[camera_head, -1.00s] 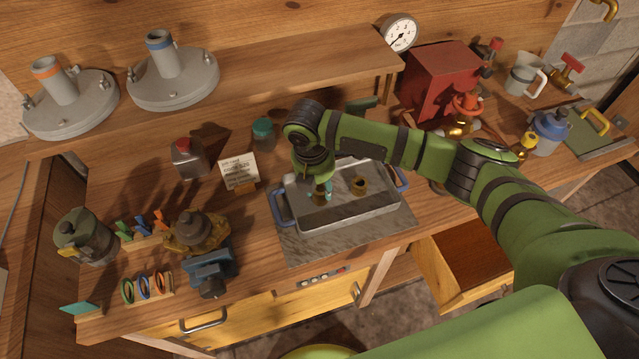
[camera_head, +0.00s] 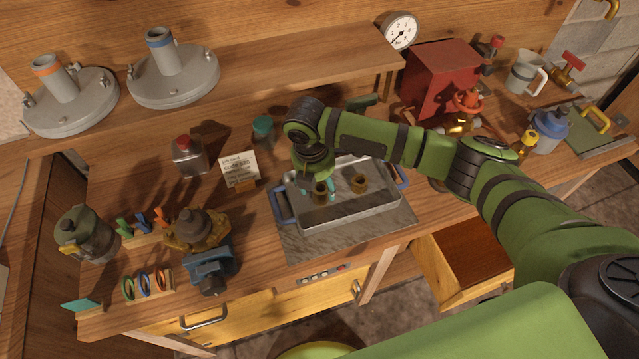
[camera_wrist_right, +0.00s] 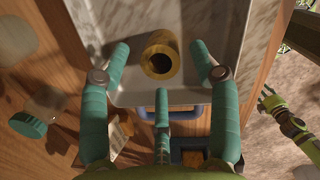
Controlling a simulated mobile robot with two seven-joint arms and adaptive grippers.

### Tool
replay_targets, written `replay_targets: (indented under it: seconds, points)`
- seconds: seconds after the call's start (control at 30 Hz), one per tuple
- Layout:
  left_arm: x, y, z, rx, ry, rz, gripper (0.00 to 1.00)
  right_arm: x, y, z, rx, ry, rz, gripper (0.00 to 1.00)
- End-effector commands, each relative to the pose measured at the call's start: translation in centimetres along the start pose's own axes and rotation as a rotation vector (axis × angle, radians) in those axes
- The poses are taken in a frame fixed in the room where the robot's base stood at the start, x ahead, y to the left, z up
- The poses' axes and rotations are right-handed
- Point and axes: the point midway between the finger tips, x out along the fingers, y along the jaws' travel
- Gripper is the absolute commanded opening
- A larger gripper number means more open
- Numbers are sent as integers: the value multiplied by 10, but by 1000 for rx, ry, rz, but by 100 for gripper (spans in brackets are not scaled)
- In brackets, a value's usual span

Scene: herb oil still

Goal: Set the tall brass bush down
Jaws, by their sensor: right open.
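A brass bush (camera_head: 320,193) stands upright in the left part of a shallow metal tray (camera_head: 350,217) with blue handles.
The tray rests on a grey stone slab (camera_head: 310,250). Behind are a note card (camera_head: 239,170) and a teal-lidded jar (camera_head: 263,131). A blue vise-like block (camera_head: 208,268) and a brass fitting (camera_head: 197,230) stand left. A drawer (camera_head: 462,262) is open at right front.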

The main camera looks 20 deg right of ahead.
Motion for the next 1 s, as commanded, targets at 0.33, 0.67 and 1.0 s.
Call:
replay_targets:
  seconds: [0.33, 0.67, 1.0]
  points:
    - [11, 0, 0, -1, 1, 0, 48, -72, 2, 0, 0, 0, 6, 62]
    - [15, 0, -1, -2, 4, 0, 48, -110, 0, 0, 0, 0, 0, 62]
    - [15, 0, -2, -2, 6, 0, 48, -111, 0, -1, 1, 1, 0, 62]
